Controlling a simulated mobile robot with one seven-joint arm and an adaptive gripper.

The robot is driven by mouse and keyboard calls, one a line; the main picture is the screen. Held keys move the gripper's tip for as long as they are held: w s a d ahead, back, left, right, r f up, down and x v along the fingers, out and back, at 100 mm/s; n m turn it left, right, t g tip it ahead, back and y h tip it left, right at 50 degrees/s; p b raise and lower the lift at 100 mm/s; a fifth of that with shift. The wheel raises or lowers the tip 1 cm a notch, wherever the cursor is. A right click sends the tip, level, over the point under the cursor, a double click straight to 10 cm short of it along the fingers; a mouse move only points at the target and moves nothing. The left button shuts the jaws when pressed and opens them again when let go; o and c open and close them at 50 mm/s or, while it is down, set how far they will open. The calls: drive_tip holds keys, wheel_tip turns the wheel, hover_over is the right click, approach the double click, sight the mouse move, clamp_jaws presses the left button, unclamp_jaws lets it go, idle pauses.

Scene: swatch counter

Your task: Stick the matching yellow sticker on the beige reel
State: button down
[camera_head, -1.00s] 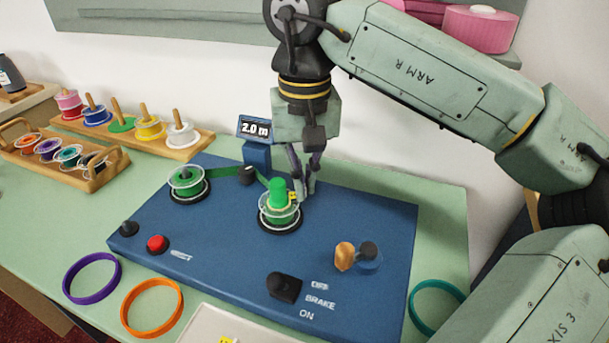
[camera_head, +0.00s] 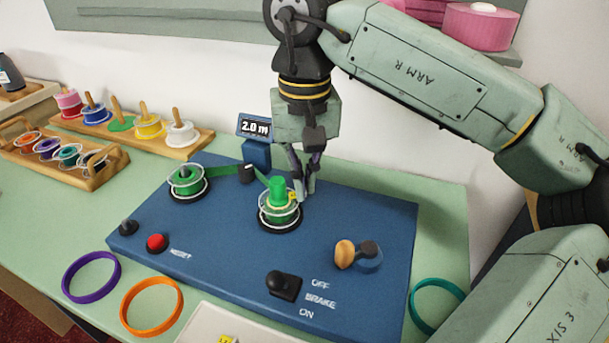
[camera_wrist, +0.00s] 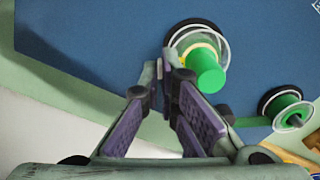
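The beige reel (camera_head: 266,212) sits on the right-hand turntable of the blue machine, with clear flanges, green ribbon and a green post through it. In the wrist view its pale yellowish hub (camera_wrist: 188,43) shows around the post. A small yellow sticker (camera_head: 292,196) is at the reel's right side, by my fingertips. My gripper (camera_head: 304,192) points down just right of the reel. In the wrist view its fingertips (camera_wrist: 164,68) nearly meet. Whether they still pinch the sticker is hidden, as is whether it touches the reel.
A second green-ribbon reel (camera_head: 186,182) is at the machine's left. A display reading 2.0 m (camera_head: 255,128) stands behind. A black switch (camera_head: 284,286) and an orange knob (camera_head: 345,253) are in front. A white tray (camera_head: 200,328) with a yellow sticker (camera_head: 228,340) is at the bottom edge.

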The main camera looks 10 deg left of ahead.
drive_tip(key=shift+f, duration=0.35)
idle(1.1)
drive_tip(key=c, duration=2.3)
unclamp_jaws()
drive_tip(key=o, duration=0.6)
wheel_tip(320, 180, up, 7)
drive_tip(key=p, duration=0.5)
drive_tip(key=shift+p, duration=0.3)
